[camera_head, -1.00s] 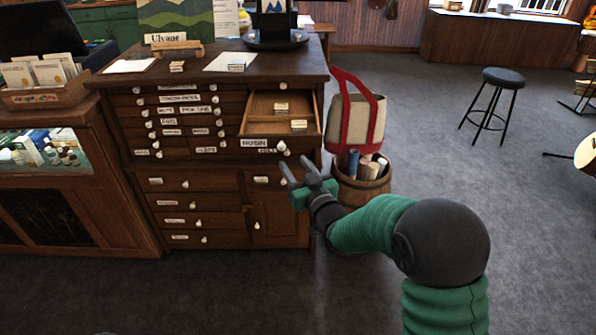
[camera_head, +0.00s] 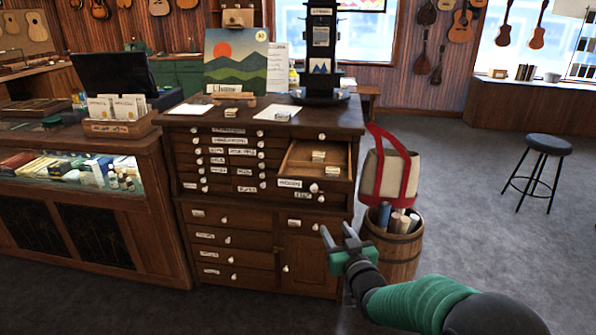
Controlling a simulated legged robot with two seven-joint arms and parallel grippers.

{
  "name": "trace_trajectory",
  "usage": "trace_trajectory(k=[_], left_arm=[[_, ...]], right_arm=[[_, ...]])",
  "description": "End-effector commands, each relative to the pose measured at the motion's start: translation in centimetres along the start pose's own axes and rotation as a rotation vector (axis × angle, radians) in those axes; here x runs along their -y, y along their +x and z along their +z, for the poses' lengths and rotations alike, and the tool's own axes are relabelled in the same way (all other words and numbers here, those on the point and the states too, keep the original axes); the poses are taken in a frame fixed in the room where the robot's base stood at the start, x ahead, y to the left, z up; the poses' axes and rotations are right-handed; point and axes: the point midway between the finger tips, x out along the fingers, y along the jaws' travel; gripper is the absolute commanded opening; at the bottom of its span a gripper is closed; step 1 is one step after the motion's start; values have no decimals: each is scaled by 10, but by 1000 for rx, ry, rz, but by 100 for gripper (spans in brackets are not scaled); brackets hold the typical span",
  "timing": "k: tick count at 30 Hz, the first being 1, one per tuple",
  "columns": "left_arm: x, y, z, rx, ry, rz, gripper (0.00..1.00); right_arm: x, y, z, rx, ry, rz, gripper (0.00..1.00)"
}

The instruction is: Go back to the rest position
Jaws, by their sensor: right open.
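My right gripper (camera_head: 341,238) is open and empty, in front of the lower right part of the dark wooden drawer cabinet (camera_head: 238,216). Its green arm comes in from the lower right. One drawer (camera_head: 323,187) at the cabinet's upper right is pulled open, with two small labelled blocks (camera_head: 318,157) inside. The gripper is below this drawer and apart from it. My left gripper is not in view.
A barrel (camera_head: 401,252) with rolled items and a red-trimmed bag (camera_head: 388,172) above it stands right of the cabinet. A glass display counter (camera_head: 75,170) stands left. A stool (camera_head: 543,160) is at the right. Grey floor (camera_head: 480,235) between is clear.

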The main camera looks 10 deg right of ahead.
Motion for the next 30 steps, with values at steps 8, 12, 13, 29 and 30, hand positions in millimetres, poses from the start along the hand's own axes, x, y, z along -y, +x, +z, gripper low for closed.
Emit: trace_trajectory(k=[8, 12, 13, 29, 30], left_arm=[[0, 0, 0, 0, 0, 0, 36], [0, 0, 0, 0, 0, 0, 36], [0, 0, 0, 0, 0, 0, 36], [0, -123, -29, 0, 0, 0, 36], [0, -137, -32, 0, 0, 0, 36]], right_arm=[[1, -142, 126, 689, 22, 87, 43], [8, -220, 166, 951, 45, 100, 43], [10, -235, 172, 997, 50, 101, 43], [23, -338, 74, 1277, 85, 98, 43], [23, -338, 60, 1277, 85, 98, 43]])
